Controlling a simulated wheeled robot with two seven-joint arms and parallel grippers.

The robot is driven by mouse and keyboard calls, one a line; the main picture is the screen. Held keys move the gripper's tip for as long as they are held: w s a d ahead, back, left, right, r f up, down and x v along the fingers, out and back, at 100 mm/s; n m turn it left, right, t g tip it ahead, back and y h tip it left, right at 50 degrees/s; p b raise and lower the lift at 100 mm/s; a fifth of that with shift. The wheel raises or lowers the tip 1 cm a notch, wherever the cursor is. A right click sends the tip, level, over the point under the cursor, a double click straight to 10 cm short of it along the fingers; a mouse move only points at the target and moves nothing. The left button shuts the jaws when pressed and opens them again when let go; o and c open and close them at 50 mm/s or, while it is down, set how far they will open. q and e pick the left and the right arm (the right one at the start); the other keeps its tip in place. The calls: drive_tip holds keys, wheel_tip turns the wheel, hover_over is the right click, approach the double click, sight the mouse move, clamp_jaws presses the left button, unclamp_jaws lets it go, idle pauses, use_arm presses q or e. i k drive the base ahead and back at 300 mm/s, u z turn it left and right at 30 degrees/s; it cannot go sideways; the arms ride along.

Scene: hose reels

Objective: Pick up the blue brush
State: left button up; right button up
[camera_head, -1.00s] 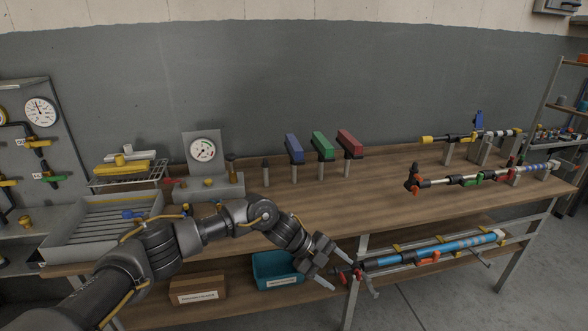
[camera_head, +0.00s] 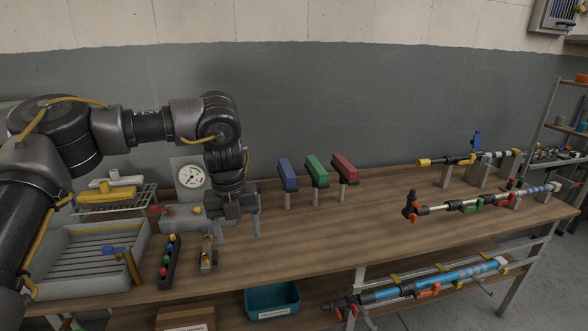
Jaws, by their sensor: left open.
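The blue brush (camera_head: 288,174) is a blue block held up on a thin grey post at the back of the workbench, the leftmost of three similar coloured blocks. My left gripper (camera_head: 240,226) points down, open and empty, over the bench to the left of the blue brush, apart from it and a little lower in the picture. My right gripper is not in view.
A green block (camera_head: 317,170) and a red block (camera_head: 345,167) stand on posts right of the blue brush. A pressure gauge (camera_head: 192,176) stands behind my left arm. Hose wands (camera_head: 480,204) lie at right. The bench middle (camera_head: 340,230) is clear.

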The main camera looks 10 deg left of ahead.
sight(287, 174)
drive_tip(key=u, duration=0.05)
drive_tip(key=i, duration=1.75)
